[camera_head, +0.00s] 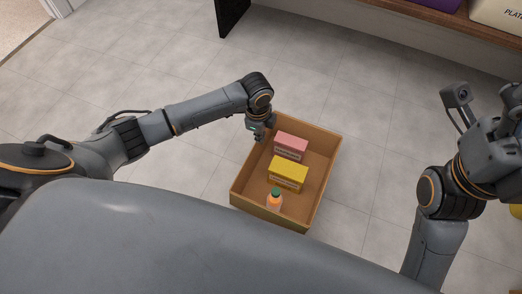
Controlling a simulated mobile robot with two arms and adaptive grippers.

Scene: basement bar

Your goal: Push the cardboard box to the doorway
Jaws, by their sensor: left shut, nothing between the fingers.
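An open cardboard box (322,195) sits on the tiled floor just in front of my body. It holds a pink carton (291,145), a yellow carton (289,173) and an orange bottle with a green cap (275,199). My left gripper (258,135) is shut and points down at the box's far left corner. I cannot tell whether it touches the wall. My right arm reaches up at the right edge, and its fingertips are not visible. A doorway-like opening (18,25) with a lighter floor shows at the far top left.
Grey tiled floor (150,65) is clear between the box and the top left opening.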

